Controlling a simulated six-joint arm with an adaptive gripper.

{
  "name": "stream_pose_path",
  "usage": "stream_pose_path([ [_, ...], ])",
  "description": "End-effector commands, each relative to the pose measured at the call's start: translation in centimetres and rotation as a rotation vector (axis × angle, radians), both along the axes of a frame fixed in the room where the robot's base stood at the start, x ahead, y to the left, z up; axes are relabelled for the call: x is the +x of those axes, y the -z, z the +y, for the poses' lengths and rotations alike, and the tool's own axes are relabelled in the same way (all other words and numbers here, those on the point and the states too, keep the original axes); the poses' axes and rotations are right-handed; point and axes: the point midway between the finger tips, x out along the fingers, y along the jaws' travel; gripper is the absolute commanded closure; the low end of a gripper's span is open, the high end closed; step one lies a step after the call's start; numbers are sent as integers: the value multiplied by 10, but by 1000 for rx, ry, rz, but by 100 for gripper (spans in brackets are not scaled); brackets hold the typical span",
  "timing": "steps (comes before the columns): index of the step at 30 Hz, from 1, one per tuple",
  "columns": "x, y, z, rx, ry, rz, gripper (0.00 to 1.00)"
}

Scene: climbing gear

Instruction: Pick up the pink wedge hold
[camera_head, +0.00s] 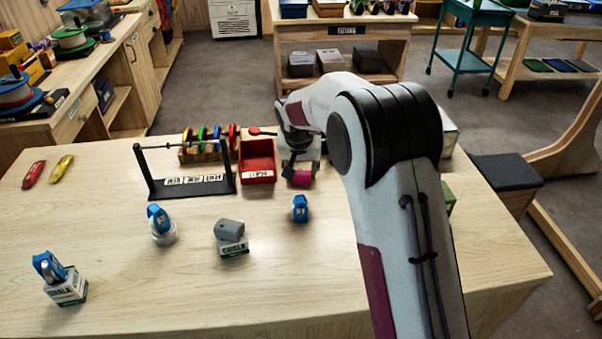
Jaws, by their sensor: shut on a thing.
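The gripper is small and dark in this view, and my arm hides part of the area to the right. I cannot tell whether the hold touches the table or hangs just above it.
A red bin (257,176) stands close to the left of the gripper, then a black rack (190,188). Blue pieces (300,209) and a grey piece (229,230) on a chalk box stand nearer. The table's (150,300) front is mostly clear.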

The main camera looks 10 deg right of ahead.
Motion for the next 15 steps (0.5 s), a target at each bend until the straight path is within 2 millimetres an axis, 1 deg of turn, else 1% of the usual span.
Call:
stream_pose_path([
  [5,0,-7,0,0,0,-1,85],
  [8,1,-14,0,0,0,-2,85],
  [11,1,-26,0,1,0,-2,85],
  [15,1,-46,0,2,0,-3,85],
])
